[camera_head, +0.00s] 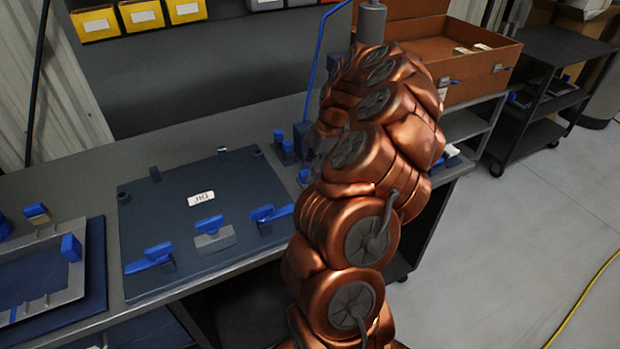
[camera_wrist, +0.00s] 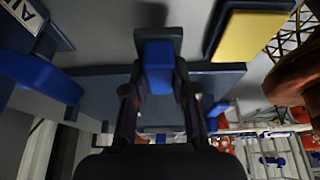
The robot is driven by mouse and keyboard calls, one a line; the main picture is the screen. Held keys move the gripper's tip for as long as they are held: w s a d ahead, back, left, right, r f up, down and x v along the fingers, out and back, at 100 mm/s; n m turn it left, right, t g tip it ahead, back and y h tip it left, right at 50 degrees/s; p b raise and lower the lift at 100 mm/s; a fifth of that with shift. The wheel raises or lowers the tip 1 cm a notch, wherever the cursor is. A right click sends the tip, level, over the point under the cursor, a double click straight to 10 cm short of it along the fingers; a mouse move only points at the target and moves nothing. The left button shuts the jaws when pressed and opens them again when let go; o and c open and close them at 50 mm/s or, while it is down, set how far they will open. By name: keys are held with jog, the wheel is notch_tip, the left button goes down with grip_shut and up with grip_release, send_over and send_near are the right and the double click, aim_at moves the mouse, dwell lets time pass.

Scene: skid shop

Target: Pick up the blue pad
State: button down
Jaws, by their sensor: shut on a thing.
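In the wrist view, a blue pad (camera_wrist: 158,62) sits between the two dark fingers of my gripper (camera_wrist: 158,88). The fingers press on it from both sides, so my gripper is shut on it. Part of the pad is hidden by the fingers, and I cannot tell whether it is clear of the surface behind it. In the head view my copper arm covers the gripper and the held pad. Other blue pieces show there, among them blue clamp handles (camera_head: 149,257) on a dark fixture plate (camera_head: 165,215).
The fixture plate lies on a grey workbench (camera_head: 60,187). A framed tray (camera_head: 50,295) is at the left. Yellow bins (camera_head: 95,22) hang above. A brown open box (camera_head: 470,75) and a dark cart (camera_head: 545,95) stand at the right. Floor (camera_head: 520,235) beyond is mostly clear.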

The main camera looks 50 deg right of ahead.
jog(key=shift+s+r, duration=0.1)
jog(key=shift+r, duration=0.2)
jog(key=s+a+b, duration=0.2)
jog(key=s+a, duration=0.2)
jog(key=s, duration=0.2)
jog(key=s+a+r+b, duration=0.1)
jog(key=s+a+b, duration=0.1)
jog(key=s+a, duration=0.2)
jog(key=s, duration=0.3)
jog(key=shift+s+a+r, duration=0.15)
jog(key=shift+a+r, duration=0.1)
jog(key=c, duration=1.6)
grip_release()
jog(key=c, duration=0.3)
grip_shut()
